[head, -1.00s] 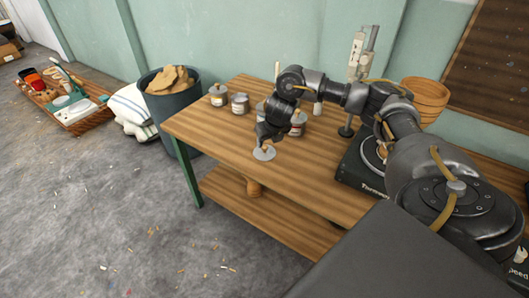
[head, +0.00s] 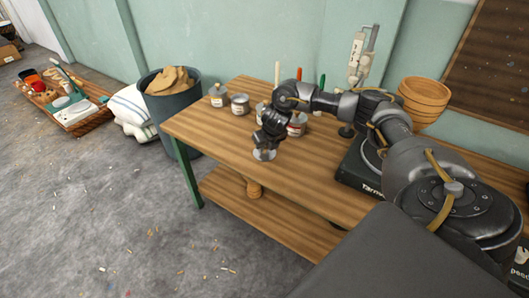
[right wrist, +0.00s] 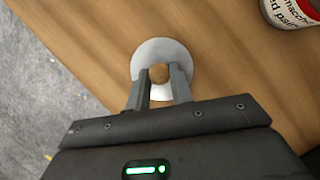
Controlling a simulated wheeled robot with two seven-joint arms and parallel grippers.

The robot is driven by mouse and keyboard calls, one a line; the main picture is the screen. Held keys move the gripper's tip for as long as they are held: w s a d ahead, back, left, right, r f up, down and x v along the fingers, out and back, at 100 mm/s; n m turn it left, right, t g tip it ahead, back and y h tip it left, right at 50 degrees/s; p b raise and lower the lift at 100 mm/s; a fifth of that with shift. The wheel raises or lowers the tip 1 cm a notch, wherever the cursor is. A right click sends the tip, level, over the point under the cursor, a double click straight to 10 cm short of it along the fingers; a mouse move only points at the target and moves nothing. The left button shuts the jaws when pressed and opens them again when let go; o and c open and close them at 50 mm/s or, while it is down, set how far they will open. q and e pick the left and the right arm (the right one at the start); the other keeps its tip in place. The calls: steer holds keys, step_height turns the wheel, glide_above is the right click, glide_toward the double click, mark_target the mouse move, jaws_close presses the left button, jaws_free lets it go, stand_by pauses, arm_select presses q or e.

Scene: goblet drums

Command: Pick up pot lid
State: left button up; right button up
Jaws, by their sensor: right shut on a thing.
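The pot lid is a small grey-white disc (head: 264,155) with a round brown knob; it is at the front part of the wooden table in the head view. In the right wrist view the lid (right wrist: 150,50) shows its pale rim around the knob. My right gripper (right wrist: 159,76) comes from above, with its fingers on either side of the knob, shut on it. In the head view the right gripper (head: 265,143) is just above the disc. I cannot tell whether the lid touches the table top. My left gripper is not in view.
The wooden table (head: 205,125) has paint cans (head: 239,103) along its back, one (right wrist: 293,14) near my right gripper. The table's front left is clear.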

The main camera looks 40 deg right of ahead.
mark_target(264, 155)
jaws_close()
steer(key=shift+r, duration=0.15)
steer(key=shift+r, duration=0.2)
steer(key=r, duration=0.2)
steer(key=a+r, duration=0.1)
steer(key=shift+s+r, duration=0.15)
steer(key=shift+r, duration=0.25)
arm_select(q)
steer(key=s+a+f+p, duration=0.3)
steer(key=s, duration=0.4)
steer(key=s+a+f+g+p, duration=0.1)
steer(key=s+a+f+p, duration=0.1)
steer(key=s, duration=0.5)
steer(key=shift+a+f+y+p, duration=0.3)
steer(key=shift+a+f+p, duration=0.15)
steer(key=shift+p, duration=0.5)
arm_select(e)
steer(key=s+a+r, duration=0.7)
steer(key=a+r, duration=0.1)
steer(key=a, duration=0.2)
steer(key=shift+a+r, duration=0.3)
steer(key=shift+a, duration=0.1)
steer(key=shift+s, duration=0.1)
